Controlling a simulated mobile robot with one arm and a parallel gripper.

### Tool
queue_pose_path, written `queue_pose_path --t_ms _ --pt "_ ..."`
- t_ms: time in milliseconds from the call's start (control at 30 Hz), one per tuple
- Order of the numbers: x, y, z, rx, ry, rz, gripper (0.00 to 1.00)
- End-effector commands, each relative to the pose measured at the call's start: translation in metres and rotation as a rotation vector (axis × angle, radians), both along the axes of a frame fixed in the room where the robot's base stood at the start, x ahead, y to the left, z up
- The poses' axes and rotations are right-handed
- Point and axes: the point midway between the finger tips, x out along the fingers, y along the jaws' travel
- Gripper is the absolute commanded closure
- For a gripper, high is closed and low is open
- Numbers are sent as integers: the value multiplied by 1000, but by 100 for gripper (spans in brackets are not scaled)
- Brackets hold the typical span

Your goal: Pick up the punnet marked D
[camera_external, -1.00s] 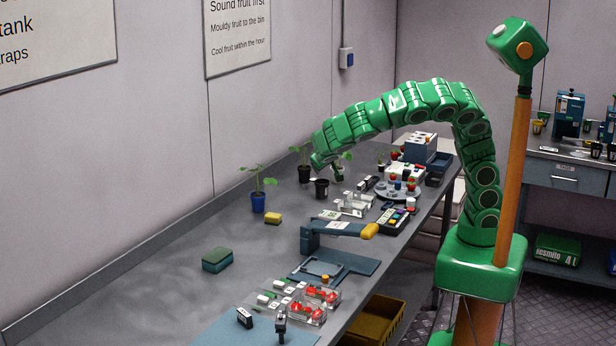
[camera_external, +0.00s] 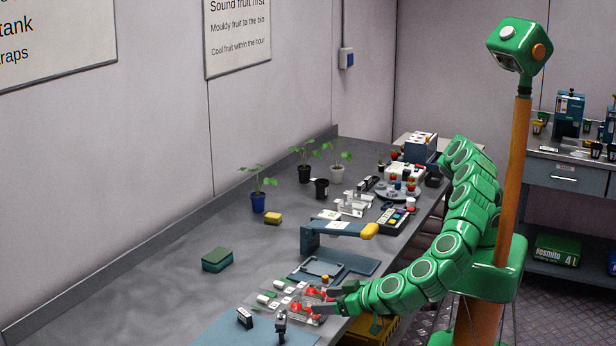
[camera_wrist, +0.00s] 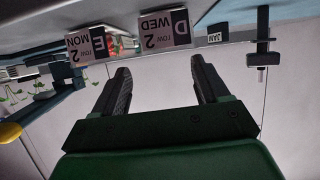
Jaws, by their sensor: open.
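The punnet marked D (camera_wrist: 165,29) shows in the wrist view with its label upside down, reading D, WED, LOW 2. In the outside view it seems to be the nearer of two clear punnets with red fruit (camera_external: 300,311). My gripper (camera_wrist: 160,66) is open and empty, its fingers spread below the D label in the wrist picture. In the outside view my gripper (camera_external: 322,300) is low at the bench edge, close beside the punnets and partly covering them. Whether a finger touches one I cannot tell.
Another punnet, marked E (camera_wrist: 88,42), stands close beside D. A small black block (camera_external: 245,317) and a dark stand (camera_external: 281,325) are near D on the other side. A blue-armed device (camera_external: 318,237) stands behind. Open bench lies to the left.

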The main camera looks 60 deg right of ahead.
Motion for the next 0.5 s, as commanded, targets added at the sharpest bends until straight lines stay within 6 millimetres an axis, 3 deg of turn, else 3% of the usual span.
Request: queue_pose_path --t_ms 167,500 --pt "-17 9 -7 17 1 28 26" --pt "7 9 -16 17 2 24 26"
